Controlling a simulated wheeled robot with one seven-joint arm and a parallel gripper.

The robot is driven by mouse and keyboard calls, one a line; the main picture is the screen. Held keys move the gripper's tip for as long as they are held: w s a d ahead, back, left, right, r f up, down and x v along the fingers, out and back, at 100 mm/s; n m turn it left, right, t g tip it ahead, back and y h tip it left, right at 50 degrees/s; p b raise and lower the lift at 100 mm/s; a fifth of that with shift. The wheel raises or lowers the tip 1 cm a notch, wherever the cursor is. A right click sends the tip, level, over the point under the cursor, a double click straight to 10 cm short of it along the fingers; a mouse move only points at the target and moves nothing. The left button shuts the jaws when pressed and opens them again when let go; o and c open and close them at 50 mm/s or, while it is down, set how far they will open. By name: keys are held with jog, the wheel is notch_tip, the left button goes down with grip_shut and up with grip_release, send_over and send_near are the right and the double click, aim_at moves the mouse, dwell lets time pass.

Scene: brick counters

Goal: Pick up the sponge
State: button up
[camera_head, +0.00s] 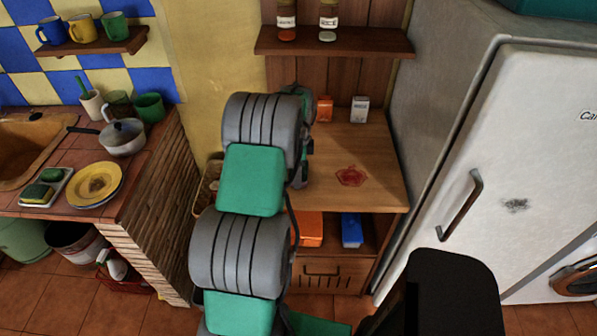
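Two small green-topped blocks that look like sponges lie on a pale tray (66,182) at the left end of the tiled counter. The rear sponge (50,174) shows a green top, and the front sponge (38,193) has a green top with a yellowish lower part. My grey and green arm rises through the middle of the view, well to the right of the tray. The fingers of my gripper do not show, so I cannot see what it holds.
Beside the tray are stacked yellow plates (96,184), a lidded pot (122,137) and a sink (28,145). A wooden cabinet (380,165) stands behind my arm, with a white fridge (540,150) at right.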

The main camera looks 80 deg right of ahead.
jog(key=shift+r, duration=0.3)
notch_tip(320, 180, up, 3)
jog(key=shift+s+f+b, duration=0.15)
jog(key=shift+f+b, duration=0.05)
jog(key=shift+b, duration=0.65)
jog(key=s+a+r+b, duration=0.3)
jog(key=s+a+r, duration=0.5)
jog(key=s, duration=0.3)
jog(key=shift+a+r, duration=0.3)
jog(key=shift+r, duration=0.6)
